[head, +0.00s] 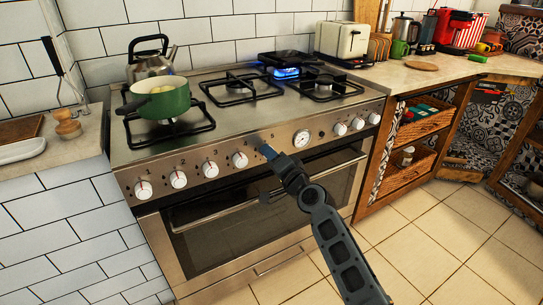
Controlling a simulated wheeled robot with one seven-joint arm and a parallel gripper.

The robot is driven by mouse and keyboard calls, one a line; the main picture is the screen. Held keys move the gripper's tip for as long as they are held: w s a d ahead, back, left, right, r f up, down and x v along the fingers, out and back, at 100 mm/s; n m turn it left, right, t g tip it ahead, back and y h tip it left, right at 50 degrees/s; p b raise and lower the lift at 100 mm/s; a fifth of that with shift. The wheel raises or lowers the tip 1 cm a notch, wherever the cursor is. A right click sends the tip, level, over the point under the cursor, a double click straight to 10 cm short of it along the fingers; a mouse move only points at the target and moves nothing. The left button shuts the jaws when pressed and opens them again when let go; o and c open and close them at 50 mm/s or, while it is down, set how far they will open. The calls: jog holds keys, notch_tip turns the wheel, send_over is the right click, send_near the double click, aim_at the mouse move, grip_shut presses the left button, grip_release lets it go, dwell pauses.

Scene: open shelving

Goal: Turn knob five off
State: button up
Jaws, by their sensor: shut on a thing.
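The stainless steel stove (200,140) has a row of white-faced round knobs along its front panel. Counting from the left, the fourth knob (240,159) is in plain view. My gripper (268,152) is at the fifth knob's place, just left of the round gauge (302,138). Its bluish fingertips are shut at the panel and cover knob five, so that knob's angle is hidden. A blue flame (287,72) burns at a back burner toward the right.
A green pot (162,102) sits on the front left burner, with a metal kettle (150,65) behind it. More knobs (340,128) are right of the gauge. The oven door handle (270,190) runs below the panel. The tiled floor (440,240) at right is clear.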

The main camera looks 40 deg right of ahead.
jog(key=m+p, duration=0.1)
jog(key=m, duration=0.3)
jog(key=shift+m, duration=0.3)
jog(key=m+p, duration=0.1)
jog(key=m, duration=0.3)
jog(key=shift+r+m, duration=0.1)
jog(key=shift+m, duration=0.2)
jog(key=shift+m+p, duration=1.25)
jog(key=shift+m, duration=2.75)
jog(key=o, duration=1.1)
jog(key=shift+c, duration=0.2)
jog(key=v, duration=0.8)
